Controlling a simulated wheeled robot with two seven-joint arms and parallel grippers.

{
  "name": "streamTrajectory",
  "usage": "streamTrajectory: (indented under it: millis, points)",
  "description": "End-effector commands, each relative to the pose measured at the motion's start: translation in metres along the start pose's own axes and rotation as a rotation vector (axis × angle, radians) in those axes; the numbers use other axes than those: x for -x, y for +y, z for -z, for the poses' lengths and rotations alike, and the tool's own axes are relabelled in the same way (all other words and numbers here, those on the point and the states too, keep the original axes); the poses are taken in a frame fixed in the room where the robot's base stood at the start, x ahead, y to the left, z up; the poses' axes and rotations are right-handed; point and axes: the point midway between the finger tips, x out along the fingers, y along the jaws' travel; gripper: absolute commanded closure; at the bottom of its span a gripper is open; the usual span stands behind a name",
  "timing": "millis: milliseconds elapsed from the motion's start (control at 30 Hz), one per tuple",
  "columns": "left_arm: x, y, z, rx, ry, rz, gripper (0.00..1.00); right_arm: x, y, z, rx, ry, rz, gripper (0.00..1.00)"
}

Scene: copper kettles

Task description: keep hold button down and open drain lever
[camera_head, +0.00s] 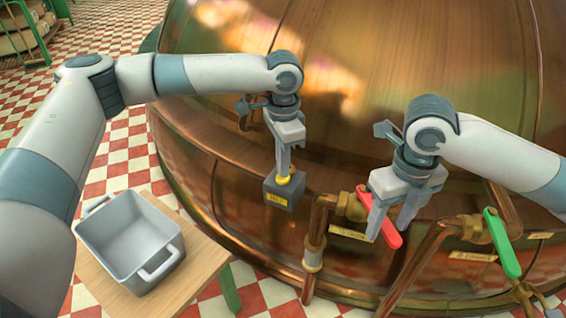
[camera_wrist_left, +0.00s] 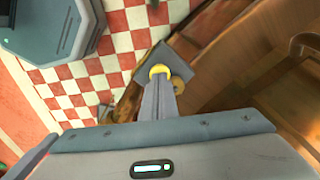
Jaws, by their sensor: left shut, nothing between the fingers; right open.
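The hold button (camera_head: 284,179) is a yellow knob on top of a small dark box (camera_head: 283,194) with a yellow label, in front of the copper kettle. My left gripper (camera_head: 284,171) is shut and empty, pointing down with its fingertips on the button. In the left wrist view the button (camera_wrist_left: 160,70) shows right at the shut fingertips (camera_wrist_left: 161,80). A red lever (camera_head: 391,236) sits on a brass valve. My right gripper (camera_head: 388,226) is open, its fingers on either side of the red lever, partly hiding it. The label plates are too small to read.
A green lever (camera_head: 501,243) sits on another valve to the right. Copper pipes (camera_head: 413,267) run down below the valves. A grey tub (camera_head: 131,243) with handles stands on a wooden table (camera_head: 204,256) at the lower left. The copper kettle (camera_head: 370,70) fills the background.

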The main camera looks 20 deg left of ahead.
Motion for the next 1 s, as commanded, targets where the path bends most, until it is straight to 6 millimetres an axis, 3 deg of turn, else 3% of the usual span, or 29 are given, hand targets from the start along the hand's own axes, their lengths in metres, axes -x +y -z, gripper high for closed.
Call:
streamTrajectory:
  millis: [1000]
  points:
    - [0.054,0.0,0.0,0.0,0.0,-0.001,1.0,0.071,0.0,0.0,0.0,0.0,0.0,0.53]
